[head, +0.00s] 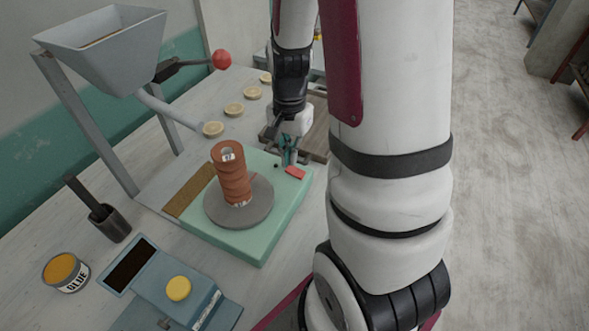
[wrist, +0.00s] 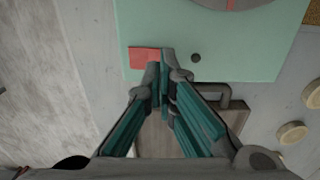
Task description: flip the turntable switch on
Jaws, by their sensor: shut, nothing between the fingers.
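The turntable is a pale green box (head: 250,244) with a round grey wheel (head: 258,212) on top, carrying a brown ribbed clay column (head: 230,172). A red switch (head: 295,172) sits near the box's far right corner. In the wrist view the red switch (wrist: 143,57) lies just left of my fingertips, on the green top (wrist: 235,60). My gripper (head: 289,158) is shut and empty, with its teal fingers together. In the wrist view my gripper (wrist: 163,62) overlaps the switch's right end. I cannot tell whether it touches the switch.
A dark round knob (wrist: 196,58) is right of my fingertips. A wooden tray with a handle (wrist: 232,106) lies behind the box. Pale discs (head: 234,109) line the table. A hopper (head: 100,38), glue can (head: 66,272) and blue device with a yellow button (head: 178,288) stand left and in front.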

